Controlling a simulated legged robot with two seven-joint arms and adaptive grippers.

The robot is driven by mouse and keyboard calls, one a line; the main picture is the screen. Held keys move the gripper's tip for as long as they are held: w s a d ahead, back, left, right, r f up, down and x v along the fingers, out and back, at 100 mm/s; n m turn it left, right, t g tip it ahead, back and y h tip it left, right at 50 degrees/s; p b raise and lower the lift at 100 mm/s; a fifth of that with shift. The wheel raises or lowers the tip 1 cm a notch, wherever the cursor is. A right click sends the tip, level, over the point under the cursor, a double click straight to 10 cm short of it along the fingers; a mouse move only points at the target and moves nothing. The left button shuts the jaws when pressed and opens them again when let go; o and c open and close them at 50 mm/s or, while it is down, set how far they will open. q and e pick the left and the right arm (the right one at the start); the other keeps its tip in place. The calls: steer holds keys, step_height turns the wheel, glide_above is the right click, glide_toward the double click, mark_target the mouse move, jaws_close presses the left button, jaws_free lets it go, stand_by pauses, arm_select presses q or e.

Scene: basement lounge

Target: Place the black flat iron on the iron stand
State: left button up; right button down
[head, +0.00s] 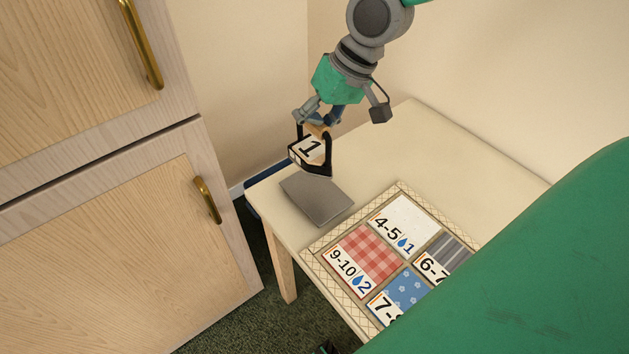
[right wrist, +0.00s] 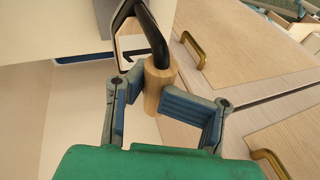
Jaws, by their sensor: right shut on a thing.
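The black flat iron (head: 311,152) has a white plate marked "1", a black frame and a wooden handle. My right gripper (head: 322,118) is shut on its wooden handle. In the right wrist view, the handle (right wrist: 157,88) sits between the two blue finger pads, with the iron's black bracket (right wrist: 153,38) above it. The grey, flat iron stand (head: 318,200) lies on the cream table near its left corner. The iron is at the stand's far edge in the head view; I cannot tell whether they touch. My left gripper is not in view.
The cream table (head: 420,135) has bare room behind and right of the stand. A bordered board (head: 316,250) with several numbered cloth squares lies close in front. A wooden cabinet (head: 110,250) with brass handles stands at left. Walls close the back.

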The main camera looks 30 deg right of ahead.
mark_target(318, 151)
steer(key=f, duration=0.5)
steer(key=shift+w+d+b, duration=0.15)
steer(key=shift+d+b, duration=0.1)
steer(key=shift+b, duration=0.15)
steer(key=shift+d+f, duration=0.25)
steer(key=shift+f, duration=0.25)
steer(key=f+b, duration=0.1)
steer(key=f, duration=0.2)
steer(key=shift+a, duration=0.2)
steer(key=shift+a+f, duration=0.1)
steer(key=shift+f, duration=0.15)
steer(key=shift+r, duration=0.1)
steer(key=c, duration=1.3)
jaws_free()
steer(key=o, duration=0.4)
